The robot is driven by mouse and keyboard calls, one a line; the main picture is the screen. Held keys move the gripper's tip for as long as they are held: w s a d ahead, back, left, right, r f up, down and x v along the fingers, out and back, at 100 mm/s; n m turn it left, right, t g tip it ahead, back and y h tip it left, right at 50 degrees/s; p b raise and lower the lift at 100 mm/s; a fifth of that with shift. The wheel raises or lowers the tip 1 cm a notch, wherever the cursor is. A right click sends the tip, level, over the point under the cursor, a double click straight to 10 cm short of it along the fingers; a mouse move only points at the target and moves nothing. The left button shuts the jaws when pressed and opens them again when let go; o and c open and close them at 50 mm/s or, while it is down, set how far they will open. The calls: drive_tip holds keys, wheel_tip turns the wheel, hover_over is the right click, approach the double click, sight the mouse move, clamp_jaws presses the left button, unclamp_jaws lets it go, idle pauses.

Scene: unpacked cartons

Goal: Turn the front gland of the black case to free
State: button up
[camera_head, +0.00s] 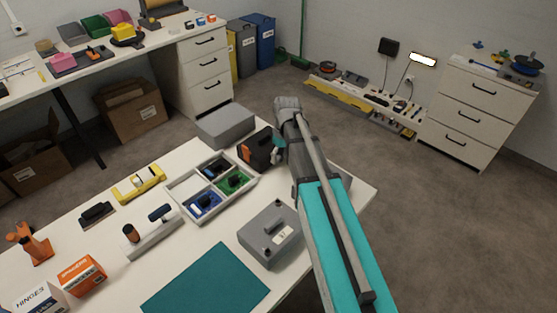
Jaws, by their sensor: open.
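The black case (256,150), with small orange parts, stands at the far right of the white table. Its right side is partly hidden by my arm. Its front gland is too small and too covered for me to tell its setting. My gripper (277,146) is open at the right side of the black case, mostly hidden behind my arm. I cannot tell whether its fingers touch the case.
A divided tray (208,174) with blue and green compartments stands left of the case. A grey box (226,125) is behind it, and a grey enclosure (271,234) in front. A teal mat (207,281) lies near the front. Cartons (82,274) stand front left.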

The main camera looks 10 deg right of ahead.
drive_tip(key=shift+f, duration=0.1)
idle(0.3)
clamp_jaws()
idle(1.2)
unclamp_jaws()
